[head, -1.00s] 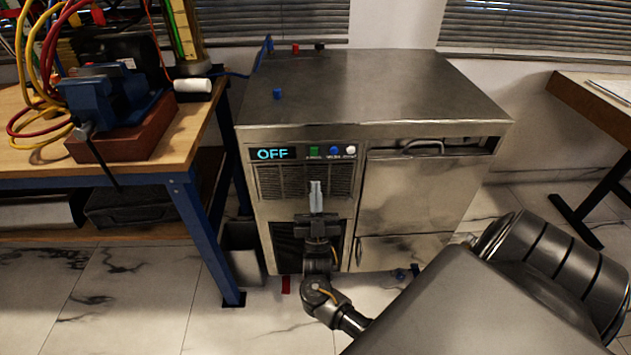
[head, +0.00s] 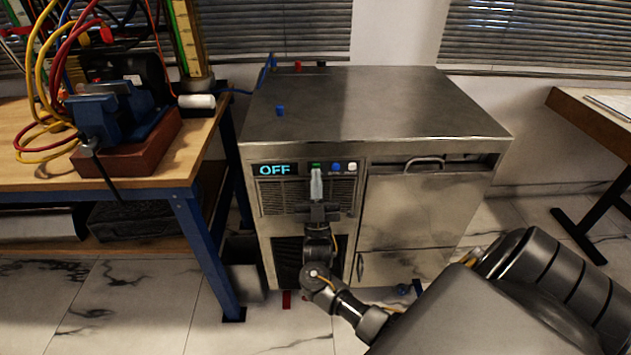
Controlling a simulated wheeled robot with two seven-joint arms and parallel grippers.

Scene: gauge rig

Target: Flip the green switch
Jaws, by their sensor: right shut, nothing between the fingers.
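The green switch (head: 316,165) is on the front panel of the steel machine (head: 380,105), just right of a display (head: 275,170) that reads OFF. My right gripper (head: 316,174) is shut and empty, pointing up, with its fingertips at the lower edge of the green switch in the picture. The fingertips hide the switch's lower part, and I cannot tell whether they touch it. My left gripper is not in view.
A blue button (head: 336,167) and a white button (head: 352,167) sit just right of the green switch. A workbench (head: 185,165) with a blue vise (head: 105,115) stands at the left. Another table (head: 590,115) is at the right.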

